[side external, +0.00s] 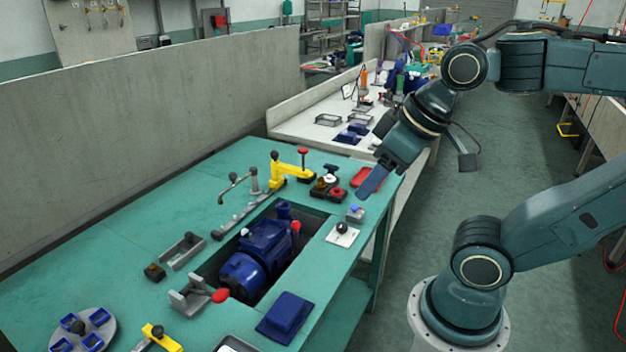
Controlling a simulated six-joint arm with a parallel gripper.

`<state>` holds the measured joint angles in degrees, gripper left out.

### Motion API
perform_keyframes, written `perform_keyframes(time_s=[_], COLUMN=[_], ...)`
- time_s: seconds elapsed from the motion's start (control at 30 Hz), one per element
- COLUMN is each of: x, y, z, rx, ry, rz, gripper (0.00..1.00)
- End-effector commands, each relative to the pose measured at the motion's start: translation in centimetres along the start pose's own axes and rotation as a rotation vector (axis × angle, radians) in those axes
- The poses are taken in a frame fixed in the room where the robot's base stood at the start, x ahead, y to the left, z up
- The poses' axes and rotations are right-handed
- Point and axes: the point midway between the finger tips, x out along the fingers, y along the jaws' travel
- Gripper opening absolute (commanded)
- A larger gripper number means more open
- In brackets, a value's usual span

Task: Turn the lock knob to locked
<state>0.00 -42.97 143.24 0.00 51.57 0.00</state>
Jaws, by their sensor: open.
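A black round knob (342,228) sits on a white square plate (341,238) near the right edge of the green bench; it is probably the lock knob. The picture is too small to read any marks or which way it is turned. My gripper (368,190) is open and empty, pointing down and left above the bench's right edge. It is behind the knob and the box and apart from the knob. The gap between its fingers is hard to see from this side.
A blue pump (262,256) lies in the bench recess left of the knob. A blue block (284,317) lies in front.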

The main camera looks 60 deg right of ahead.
Motion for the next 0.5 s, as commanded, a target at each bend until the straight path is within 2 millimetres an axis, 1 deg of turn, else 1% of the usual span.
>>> perform_keyframes(time_s=[0.27, 0.37, 0.5], x=[0.4, 0.8, 1.9], y=[0.4, 0.9, 2.0], z=[-0.7, -1.4, -2.8], rx=[0.025, 0.053, 0.108], ry=[-0.018, -0.038, -0.076], rz=[0.01, 0.021, 0.042], gripper=[0.52, 0.52, 0.52])
